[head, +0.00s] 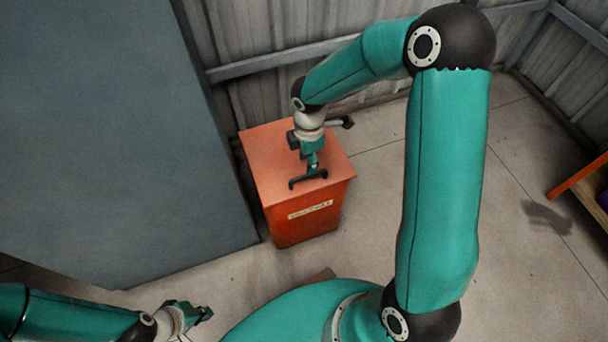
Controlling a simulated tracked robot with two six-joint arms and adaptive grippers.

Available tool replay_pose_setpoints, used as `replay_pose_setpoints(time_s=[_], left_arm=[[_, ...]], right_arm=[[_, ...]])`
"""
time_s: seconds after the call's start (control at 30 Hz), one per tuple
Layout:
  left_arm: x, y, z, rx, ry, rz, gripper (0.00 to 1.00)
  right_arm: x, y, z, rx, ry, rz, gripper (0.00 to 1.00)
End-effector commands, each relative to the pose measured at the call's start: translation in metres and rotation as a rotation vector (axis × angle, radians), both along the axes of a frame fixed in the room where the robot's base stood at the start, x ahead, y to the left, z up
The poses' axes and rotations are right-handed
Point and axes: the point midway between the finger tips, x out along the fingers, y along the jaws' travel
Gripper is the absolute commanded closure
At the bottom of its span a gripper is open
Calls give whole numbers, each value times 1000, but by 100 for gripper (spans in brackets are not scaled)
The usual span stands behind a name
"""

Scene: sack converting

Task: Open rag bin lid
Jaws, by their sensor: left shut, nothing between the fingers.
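The rag bin (303,222) is an orange box with a pale label on its front, standing on the floor near the back wall. Its orange lid (266,160) lies flat and closed on top. A dark bar (308,180), which looks like the lid's handle, shows above the front half of the lid. My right gripper (312,163) points down over the lid, right at this bar. I cannot tell whether its fingers are around the bar. My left gripper (206,313) is shut and empty at the lower left, away from the bin.
A large grey panel or cabinet (110,130) stands close along the bin's left side. A corrugated metal wall (270,30) is behind the bin. An orange-edged shelf or table (580,175) is at the right edge. The concrete floor (370,210) right of the bin is clear.

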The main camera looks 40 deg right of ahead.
Motion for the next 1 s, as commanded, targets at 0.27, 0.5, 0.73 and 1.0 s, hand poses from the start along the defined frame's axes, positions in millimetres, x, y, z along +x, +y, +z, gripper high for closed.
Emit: replay_pose_setpoints(time_s=[0.27,0.5,0.73,1.0], left_arm=[[0,0,-17,0,0,0,100],[0,0,-18,0,0,0,100],[0,0,-18,0,0,0,100],[0,0,-18,0,0,0,100]], right_arm=[[0,0,-44,-1,2,-1,60],[0,0,-52,1,0,-1,60],[0,1,-52,1,0,0,65],[1,1,-51,1,-2,1,100]])
